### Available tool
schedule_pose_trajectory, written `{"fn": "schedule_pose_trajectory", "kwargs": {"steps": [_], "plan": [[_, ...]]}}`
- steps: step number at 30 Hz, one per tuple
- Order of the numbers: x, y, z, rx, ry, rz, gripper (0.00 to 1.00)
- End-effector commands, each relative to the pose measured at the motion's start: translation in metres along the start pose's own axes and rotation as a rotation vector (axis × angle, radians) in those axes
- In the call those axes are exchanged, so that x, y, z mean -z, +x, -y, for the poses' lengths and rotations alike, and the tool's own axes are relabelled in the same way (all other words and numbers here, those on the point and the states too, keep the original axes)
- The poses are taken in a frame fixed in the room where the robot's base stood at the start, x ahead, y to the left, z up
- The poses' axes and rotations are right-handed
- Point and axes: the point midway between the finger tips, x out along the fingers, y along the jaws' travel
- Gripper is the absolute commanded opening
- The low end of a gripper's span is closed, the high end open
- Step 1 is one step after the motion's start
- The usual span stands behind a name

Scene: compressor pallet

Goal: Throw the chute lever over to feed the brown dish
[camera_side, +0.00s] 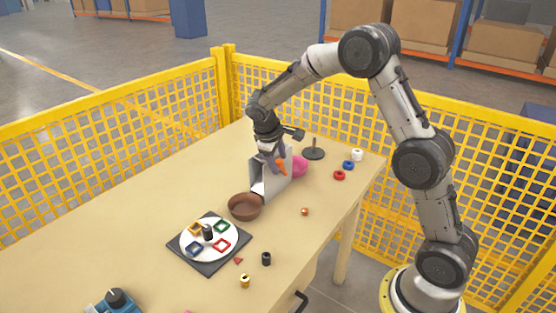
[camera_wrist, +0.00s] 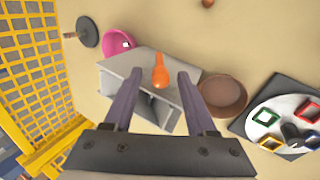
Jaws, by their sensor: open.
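The grey chute (camera_side: 259,178) stands on the table, with an orange lever (camera_side: 281,167) on it. The wrist view shows the chute (camera_wrist: 127,70) and the lever (camera_wrist: 160,72) from above. The brown dish (camera_side: 245,207) is beside the chute on its near side, and is at the right in the wrist view (camera_wrist: 224,95). A pink dish (camera_side: 299,167) is on the chute's opposite side, partly hidden in the side view. My gripper (camera_wrist: 158,75) is open, with its fingertips on either side of the lever in the picture. I cannot tell whether they touch it.
A dark tray (camera_side: 210,262) with a white disc (camera_side: 205,253) and coloured square frames lies in front of the brown dish. A dark stand (camera_side: 314,153) and several small rings are at the far end. Yellow mesh fencing (camera_side: 120,125) borders the table.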

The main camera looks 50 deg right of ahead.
Motion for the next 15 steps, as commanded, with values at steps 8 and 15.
{"fn": "schedule_pose_trajectory", "kwargs": {"steps": [8, 15], "plan": [[0.0000, -0.0003, 0.0000, 0.000, 0.000, 0.000, 0.23], [0.0000, -0.0005, 0.0001, 0.000, 0.000, 0.000, 0.00]]}}
